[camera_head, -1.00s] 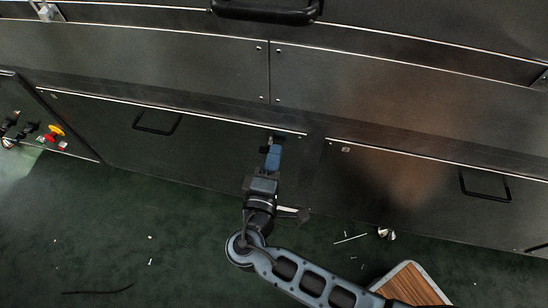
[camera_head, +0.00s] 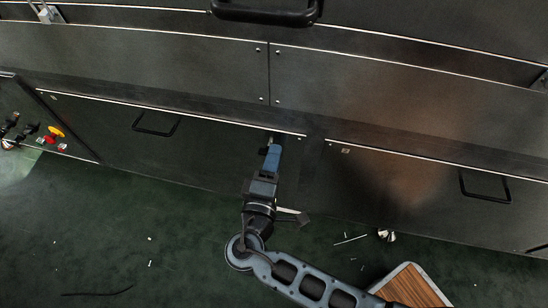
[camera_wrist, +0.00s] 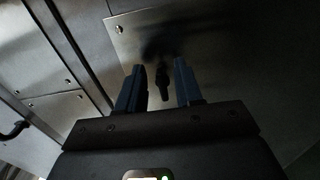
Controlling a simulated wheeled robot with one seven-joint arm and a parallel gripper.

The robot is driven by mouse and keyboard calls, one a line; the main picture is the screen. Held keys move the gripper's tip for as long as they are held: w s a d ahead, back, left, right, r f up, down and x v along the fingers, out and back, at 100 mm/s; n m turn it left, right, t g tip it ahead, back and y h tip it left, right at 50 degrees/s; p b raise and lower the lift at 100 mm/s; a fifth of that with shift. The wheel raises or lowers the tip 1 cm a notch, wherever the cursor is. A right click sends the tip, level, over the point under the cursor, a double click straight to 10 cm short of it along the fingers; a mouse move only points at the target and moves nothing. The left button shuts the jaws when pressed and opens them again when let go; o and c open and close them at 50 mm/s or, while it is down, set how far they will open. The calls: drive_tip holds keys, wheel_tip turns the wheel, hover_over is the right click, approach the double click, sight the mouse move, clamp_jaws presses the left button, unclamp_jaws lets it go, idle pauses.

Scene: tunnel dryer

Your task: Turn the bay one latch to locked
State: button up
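The latch (camera_wrist: 163,80) is a small dark handle on a metal panel, seen between my fingers in the wrist view. It points toward my gripper's palm, and a dark shadow lies around its base. My gripper (camera_wrist: 159,84) has blue fingers, one on each side of the latch, with a visible gap on both sides. It is open and not shut on the handle. In the head view my gripper (camera_head: 271,157) reaches up to the right upper corner of the lower left panel (camera_head: 210,150); there the latch is mostly hidden by the fingers.
The left panel has a black pull handle (camera_head: 156,123), and the right panel has another (camera_head: 485,186). A control box with a yellow-and-red knob (camera_head: 54,133) is at far left. A wooden board (camera_head: 412,284) and small debris (camera_head: 386,235) lie on the green floor.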

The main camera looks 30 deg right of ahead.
drive_tip(key=p+v, duration=0.1)
drive_tip(key=v, duration=0.6)
drive_tip(key=shift+s+a, duration=0.2)
drive_tip(key=s+d+f+g+y, duration=0.2)
drive_tip(key=s+d+f+y, duration=0.15)
drive_tip(key=s+f, duration=0.2)
drive_tip(key=s+d+f+g+y, duration=0.1)
drive_tip(key=s+d+f+y, duration=0.1)
drive_tip(key=s+f+y, duration=0.3)
drive_tip(key=s+r+m+y, duration=0.35)
drive_tip(key=s+r, duration=0.25)
drive_tip(key=s, duration=0.5)
drive_tip(key=s+d+r+m+t+p, duration=0.1)
drive_tip(key=s+r+m+t+p, duration=0.1)
drive_tip(key=r+p, duration=1)
drive_tip(key=s+d+r+m+t+p, duration=0.1)
drive_tip(key=r+p, duration=1.1)
drive_tip(key=r, duration=2)
drive_tip(key=shift+s+r+m+t+y, duration=0.25)
drive_tip(key=shift+s+m+t+y, duration=0.15)
drive_tip(key=shift+s+m+t, duration=0.55)
drive_tip(key=shift+w, duration=0.2)
